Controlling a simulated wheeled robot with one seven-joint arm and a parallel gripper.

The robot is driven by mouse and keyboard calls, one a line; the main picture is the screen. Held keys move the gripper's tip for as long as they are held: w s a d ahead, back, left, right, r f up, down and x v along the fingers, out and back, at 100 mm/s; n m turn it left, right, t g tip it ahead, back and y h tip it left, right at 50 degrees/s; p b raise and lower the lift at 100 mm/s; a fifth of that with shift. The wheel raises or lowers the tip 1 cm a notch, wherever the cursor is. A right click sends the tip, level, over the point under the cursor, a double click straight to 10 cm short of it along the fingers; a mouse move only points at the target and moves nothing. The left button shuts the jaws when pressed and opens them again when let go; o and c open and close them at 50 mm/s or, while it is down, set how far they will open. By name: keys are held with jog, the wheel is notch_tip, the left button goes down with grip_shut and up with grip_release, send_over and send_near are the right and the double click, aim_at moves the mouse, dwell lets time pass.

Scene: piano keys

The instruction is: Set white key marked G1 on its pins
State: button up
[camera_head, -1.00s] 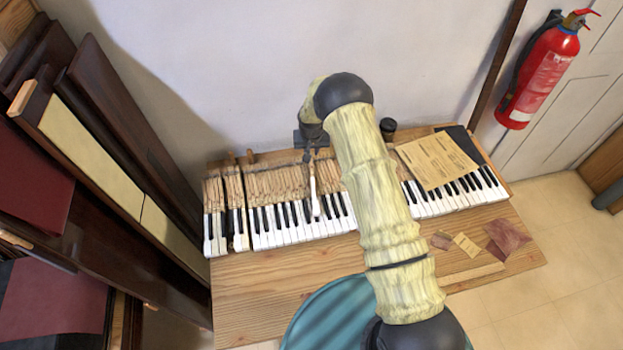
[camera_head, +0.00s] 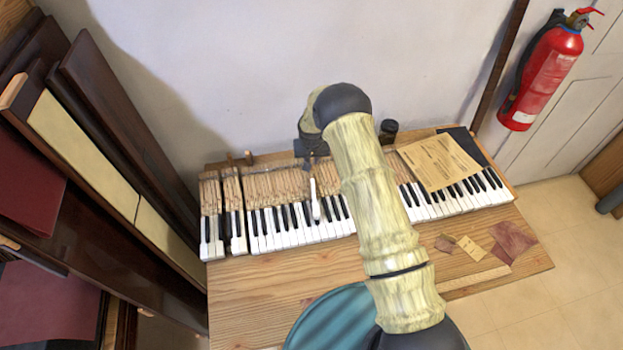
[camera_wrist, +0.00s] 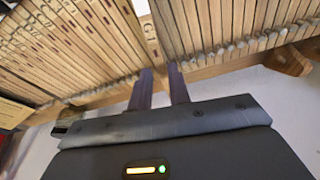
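The white key (camera_head: 314,199) stands out slightly above the row of keys left of the middle in the head view. In the wrist view its pale wooden shank (camera_wrist: 149,30) bears a handwritten mark starting with G; the rest is hard to read. My gripper (camera_wrist: 161,72) has its two dark fingers on either side of the shank's rear end and appears shut on it. In the head view my gripper (camera_head: 310,159) is over the back of the keyboard, partly behind my arm. The pins under the key are hidden, and I cannot tell whether it touches them.
The keyboard (camera_head: 275,232) lies on a wooden bench (camera_head: 250,295), with neighbouring keys close on both sides. A paper sheet (camera_head: 438,161) covers keys at the right. Scraps (camera_head: 511,239) lie on the front right. A dark cylinder (camera_head: 388,130) stands behind, near the wall.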

jog(key=shift+b+x, duration=0.75)
jog(key=shift+x, duration=0.05)
jog(key=shift+s, duration=0.2)
jog(key=shift+c, duration=0.5)
grip_shut()
